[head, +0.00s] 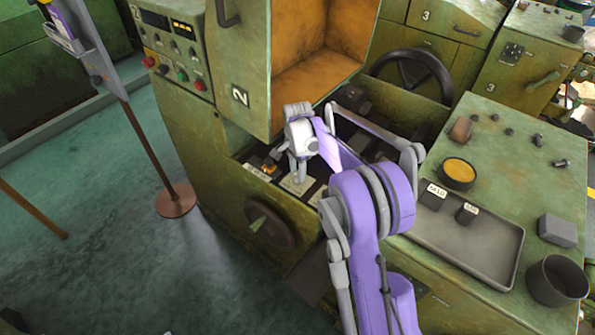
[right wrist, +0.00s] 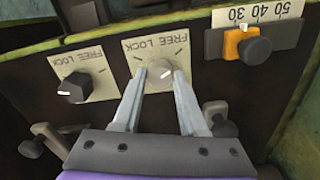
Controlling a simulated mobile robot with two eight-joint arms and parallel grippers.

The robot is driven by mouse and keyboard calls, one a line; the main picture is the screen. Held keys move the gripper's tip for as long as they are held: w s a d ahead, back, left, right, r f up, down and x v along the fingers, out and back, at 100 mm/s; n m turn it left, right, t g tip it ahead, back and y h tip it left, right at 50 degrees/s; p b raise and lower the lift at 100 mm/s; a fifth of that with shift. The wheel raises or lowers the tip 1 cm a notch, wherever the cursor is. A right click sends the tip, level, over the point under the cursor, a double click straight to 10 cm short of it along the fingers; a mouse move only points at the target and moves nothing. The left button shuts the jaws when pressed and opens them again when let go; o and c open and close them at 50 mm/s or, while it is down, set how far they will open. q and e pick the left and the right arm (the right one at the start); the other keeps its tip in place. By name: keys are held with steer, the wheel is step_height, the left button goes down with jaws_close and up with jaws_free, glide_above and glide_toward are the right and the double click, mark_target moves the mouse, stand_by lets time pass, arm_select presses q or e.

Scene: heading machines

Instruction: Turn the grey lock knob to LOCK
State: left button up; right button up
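The grey lock knob (right wrist: 159,73) sits on a pale FREE/LOCK plate (right wrist: 183,46) that reads upside down in the right wrist view. A light mark shows on its face; its exact setting is hard to read. My right gripper (right wrist: 161,73) has one finger on each side of this knob, close to it. I cannot tell whether the fingers touch it. In the head view my right gripper (head: 298,178) reaches down over the machine's front panel, and the knob is not clear there. My left gripper is not in view.
In the right wrist view a black knob (right wrist: 75,88) on a second FREE/LOCK plate is left, and an orange slider with a dark knob (right wrist: 254,50) and number scale is right. Levers (right wrist: 218,118) stand nearby. In the head view a handwheel (head: 268,225) is below the panel.

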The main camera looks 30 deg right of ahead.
jaws_close()
steer(key=shift+n, duration=0.4)
steer(key=n+b, duration=0.1)
steer(key=n, duration=0.3)
steer(key=shift+n, duration=0.3)
steer(key=n, duration=0.5)
steer(key=shift+n+b, duration=0.3)
steer(key=shift+b, duration=0.05)
steer(key=n, duration=1.2)
steer(key=shift+n+b, duration=0.35)
steer(key=shift+n, duration=0.05)
